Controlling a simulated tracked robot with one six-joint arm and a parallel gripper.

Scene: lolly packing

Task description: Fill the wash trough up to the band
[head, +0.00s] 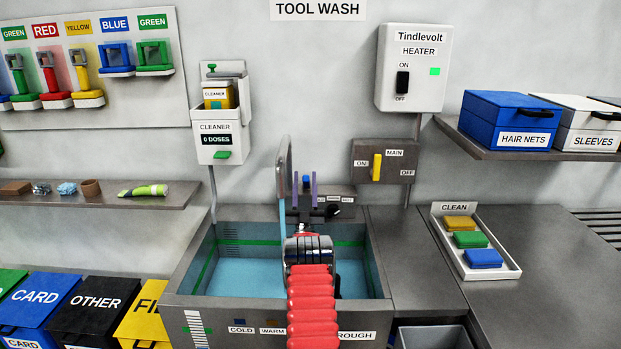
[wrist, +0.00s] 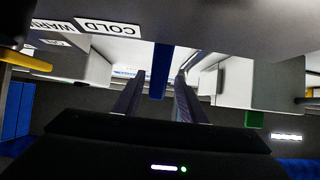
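The wash trough (head: 180,300) holds blue water (head: 245,275). A green band (head: 350,243) runs around its inner walls, and the water surface appears a little below it. A tall curved spout (head: 284,160) stands over the trough, with a pale blue stream (head: 282,220) seemingly falling from it. My gripper (head: 304,185) is at the tap panel (head: 345,212) behind the trough. Its two purple fingers stand apart on either side of a blue lever (wrist: 160,72), with gaps showing in the wrist view. My red arm hides the middle of the trough.
A yellow MAIN lever (head: 377,167) is on the wall between ON and OFF labels. The heater (head: 413,68) hangs above it. The cleaner dispenser (head: 221,135) reads 0 DOSES. A CLEAN tray (head: 456,258) with coloured blocks lies on the right counter, which is otherwise clear.

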